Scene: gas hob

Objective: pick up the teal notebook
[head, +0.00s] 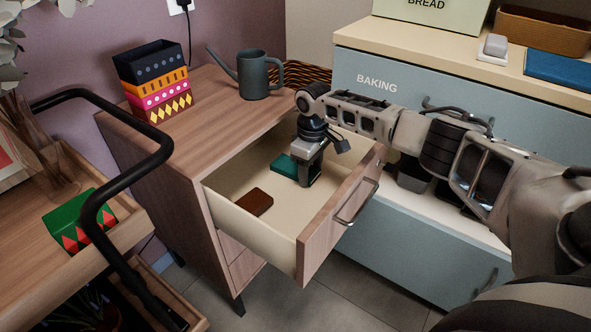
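The teal notebook (284,168) lies inside the open drawer (225,205), towards its back right. My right gripper (309,180) points down into the drawer at the notebook's right end and hides that end. I cannot tell whether its fingers are open, shut or touching the notebook. My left gripper is not in view.
The drawer's front panel (335,220) and side walls surround the gripper. A watering can (253,75) and stacked patterned boxes (155,80) stand on the cabinet top. A blue BAKING drawer (450,105) is behind my arm.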

